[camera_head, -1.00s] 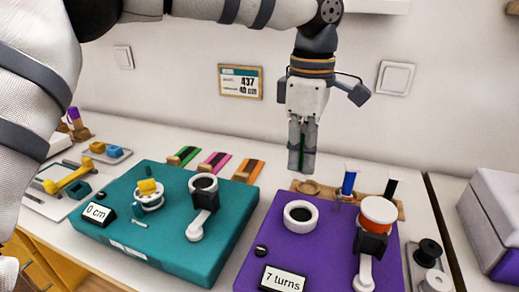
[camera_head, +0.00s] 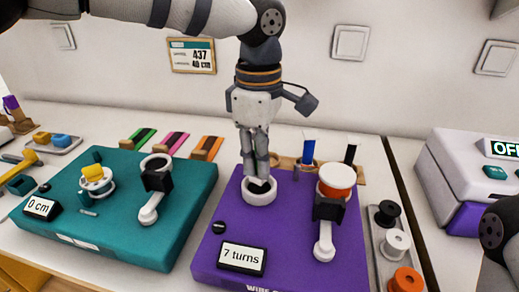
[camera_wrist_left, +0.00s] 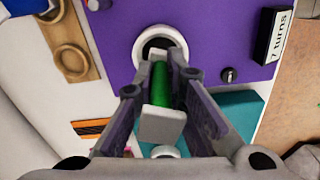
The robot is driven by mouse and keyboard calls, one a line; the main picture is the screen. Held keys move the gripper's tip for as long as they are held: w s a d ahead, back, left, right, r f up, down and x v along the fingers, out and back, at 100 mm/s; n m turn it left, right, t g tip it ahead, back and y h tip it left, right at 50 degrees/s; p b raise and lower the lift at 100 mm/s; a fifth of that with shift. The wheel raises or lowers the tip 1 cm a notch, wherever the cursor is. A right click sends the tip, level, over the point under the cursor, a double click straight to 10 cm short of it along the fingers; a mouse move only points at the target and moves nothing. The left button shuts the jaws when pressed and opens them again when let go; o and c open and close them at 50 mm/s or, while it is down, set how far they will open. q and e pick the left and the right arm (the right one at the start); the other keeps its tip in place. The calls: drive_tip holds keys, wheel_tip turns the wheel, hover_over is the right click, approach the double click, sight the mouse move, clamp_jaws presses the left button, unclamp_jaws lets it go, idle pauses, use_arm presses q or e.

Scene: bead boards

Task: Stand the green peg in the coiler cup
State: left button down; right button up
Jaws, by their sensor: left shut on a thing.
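My left gripper (camera_head: 258,178) is shut on the green peg (camera_wrist_left: 159,82), directly over the white coiler cup (camera_head: 259,196) on the purple board (camera_head: 225,205). In the left wrist view the peg lies between the fingers, with a pale block (camera_wrist_left: 162,125) at its near end. Its far end lines up with the dark opening of the cup (camera_wrist_left: 180,42). In the head view the fingertips are at the cup's mouth and hide most of the peg. I cannot tell whether its tip is inside. My right gripper is not in view.
On the purple board stand an orange-and-white spool (camera_head: 336,183) with a crank and a "7 turns" display (camera_head: 242,258). A wooden rack (camera_head: 284,164) with blue and black pegs is behind. The teal board (camera_head: 120,235) is left; a spool tray (camera_head: 378,245) is right.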

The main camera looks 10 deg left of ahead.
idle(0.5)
use_arm(q)
drive_tip(key=shift+f, duration=0.75)
drive_tip(key=shift+f, duration=0.25)
drive_tip(key=c, duration=1.6)
unclamp_jaws()
